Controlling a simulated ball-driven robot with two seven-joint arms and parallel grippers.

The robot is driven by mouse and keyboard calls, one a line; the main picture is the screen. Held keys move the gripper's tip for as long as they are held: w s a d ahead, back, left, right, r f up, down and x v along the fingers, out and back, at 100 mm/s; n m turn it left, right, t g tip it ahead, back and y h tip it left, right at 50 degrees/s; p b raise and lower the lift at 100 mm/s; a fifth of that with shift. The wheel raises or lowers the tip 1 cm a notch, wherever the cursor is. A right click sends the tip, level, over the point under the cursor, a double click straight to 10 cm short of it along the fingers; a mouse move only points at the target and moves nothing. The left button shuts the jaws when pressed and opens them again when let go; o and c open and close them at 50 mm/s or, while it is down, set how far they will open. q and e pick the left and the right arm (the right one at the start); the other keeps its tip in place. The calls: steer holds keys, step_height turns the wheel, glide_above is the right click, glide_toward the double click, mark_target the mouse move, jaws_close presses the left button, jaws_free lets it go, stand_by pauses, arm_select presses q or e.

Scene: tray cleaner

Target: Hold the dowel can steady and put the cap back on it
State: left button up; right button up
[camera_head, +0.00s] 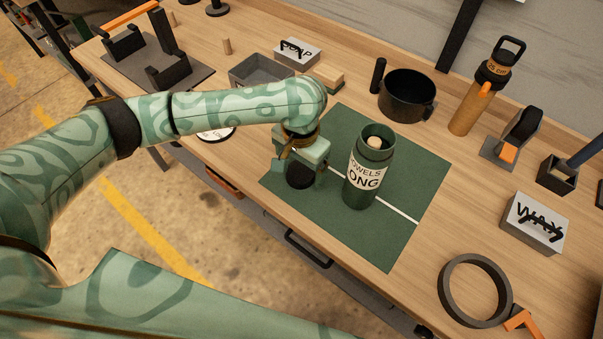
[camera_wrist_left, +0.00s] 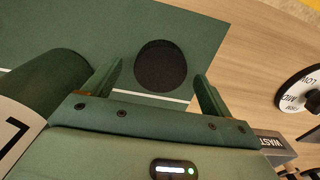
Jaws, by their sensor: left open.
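The dowel can (camera_head: 361,190) is a dark green cylinder with a white label. It stands upright and uncapped on the green mat (camera_head: 420,180), with a pale dowel end (camera_head: 375,142) showing in its mouth. It also shows at the left of the left wrist view (camera_wrist_left: 50,80). A black round cap (camera_head: 300,177) lies on the mat left of the can; the left wrist view shows it as a dark disc (camera_wrist_left: 160,66). My left gripper (camera_head: 299,168) is open above the cap, its fingers (camera_wrist_left: 158,85) on either side of it in the wrist view. My right gripper is out of view.
A black pot (camera_head: 406,95) and an orange bottle (camera_head: 471,105) stand behind the mat. A grey bin (camera_head: 262,72) is at the back left. A WAX box (camera_head: 532,222) and a dark ring (camera_head: 474,291) lie to the right. The mat's right part is clear.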

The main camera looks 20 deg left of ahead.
mark_target(299, 173)
arm_select(q)
steer(key=shift+f, duration=0.9)
steer(key=shift+r, duration=0.2)
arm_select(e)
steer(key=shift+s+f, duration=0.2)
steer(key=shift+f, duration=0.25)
arm_select(q)
steer(key=c, duration=1)
steer(key=shift+r, duration=0.1)
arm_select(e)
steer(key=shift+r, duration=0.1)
